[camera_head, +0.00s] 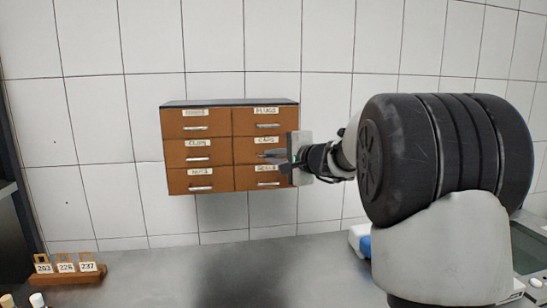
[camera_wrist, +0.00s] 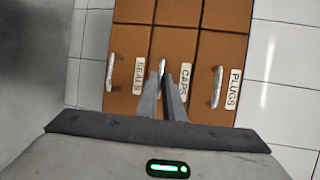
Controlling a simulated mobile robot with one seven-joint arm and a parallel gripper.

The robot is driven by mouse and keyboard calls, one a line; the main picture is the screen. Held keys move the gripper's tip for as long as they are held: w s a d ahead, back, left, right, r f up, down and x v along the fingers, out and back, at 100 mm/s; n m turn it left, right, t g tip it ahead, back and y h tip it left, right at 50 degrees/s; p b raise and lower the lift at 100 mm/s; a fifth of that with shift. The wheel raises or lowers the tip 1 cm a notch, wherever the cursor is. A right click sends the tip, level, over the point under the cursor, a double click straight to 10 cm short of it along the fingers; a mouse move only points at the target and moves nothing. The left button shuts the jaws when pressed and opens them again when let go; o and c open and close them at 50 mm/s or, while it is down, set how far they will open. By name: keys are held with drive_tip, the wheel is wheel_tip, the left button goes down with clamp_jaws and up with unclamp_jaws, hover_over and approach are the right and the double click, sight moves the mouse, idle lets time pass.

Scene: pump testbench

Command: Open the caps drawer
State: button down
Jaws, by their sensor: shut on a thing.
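The caps drawer (camera_head: 243,147) is the middle one in the right column of a brown cabinet hung on the wall. Its front looks level with its neighbours, so it appears closed. It also shows in the wrist view (camera_wrist: 182,50), with the CAPS label to the right of my fingers. My gripper (camera_head: 271,155) reaches in from the right at this drawer. In the wrist view my gripper (camera_wrist: 162,76) is shut on the caps drawer handle (camera_wrist: 162,64), of which only the end past the fingertips shows.
The plugs drawer (camera_head: 245,119) is above and the seals drawer (camera_head: 243,180) below, each with a metal handle. A wooden rack (camera_head: 70,279) with numbered tags stands at the lower left. The grey bench in front of the cabinet is mostly clear.

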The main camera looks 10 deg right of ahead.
idle(0.3)
drive_tip(key=s+b, duration=0.7)
drive_tip(key=s, duration=0.4)
drive_tip(key=c, duration=1.9)
unclamp_jaws()
